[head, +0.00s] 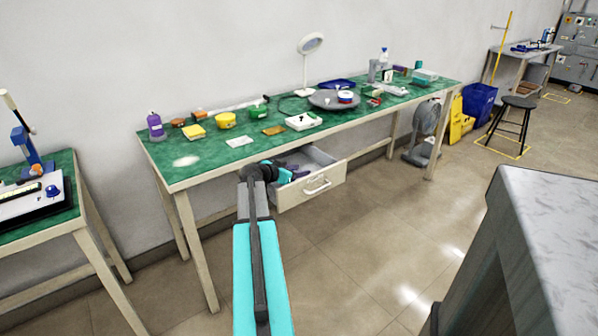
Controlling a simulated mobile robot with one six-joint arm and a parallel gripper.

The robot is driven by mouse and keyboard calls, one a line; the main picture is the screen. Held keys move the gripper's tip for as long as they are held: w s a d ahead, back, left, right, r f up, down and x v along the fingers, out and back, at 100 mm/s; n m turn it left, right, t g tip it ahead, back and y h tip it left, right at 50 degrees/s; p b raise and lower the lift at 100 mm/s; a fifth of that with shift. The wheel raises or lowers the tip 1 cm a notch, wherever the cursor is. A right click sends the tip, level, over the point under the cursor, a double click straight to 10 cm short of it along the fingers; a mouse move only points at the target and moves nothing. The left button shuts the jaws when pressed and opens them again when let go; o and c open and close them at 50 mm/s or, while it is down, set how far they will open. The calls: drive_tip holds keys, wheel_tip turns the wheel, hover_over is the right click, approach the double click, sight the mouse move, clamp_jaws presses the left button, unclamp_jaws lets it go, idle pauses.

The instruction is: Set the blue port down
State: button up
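My gripper (291,174) is at the open drawer (322,184) under the green-topped bench, low in front of the bench edge. It is small and partly hidden by my wrist, so I cannot tell whether its fingers are open or shut, or whether they hold anything. No blue port can be told for certain. A small blue piece (52,190) sits on a white board on the left table. A white round piece with blue on it (345,97) rests on a dark grey round plate (327,101) on the bench.
The green bench (225,156) carries a purple bottle (155,125), a yellow bowl (225,120), a white box (303,121) and a lamp (308,48). A grey fan (424,122) stands at the right end. A grey-topped block (555,220) fills the right foreground.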

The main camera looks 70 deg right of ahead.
drive_tip(key=shift+r+p, duration=0.25)
drive_tip(key=shift+p, duration=0.05)
drive_tip(key=shift+r+p, duration=0.5)
drive_tip(key=shift+p, duration=0.3)
drive_tip(key=v, duration=1.2)
drive_tip(key=shift+f+b, duration=0.2)
drive_tip(key=shift+b, duration=0.15)
drive_tip(key=shift+a, duration=0.1)
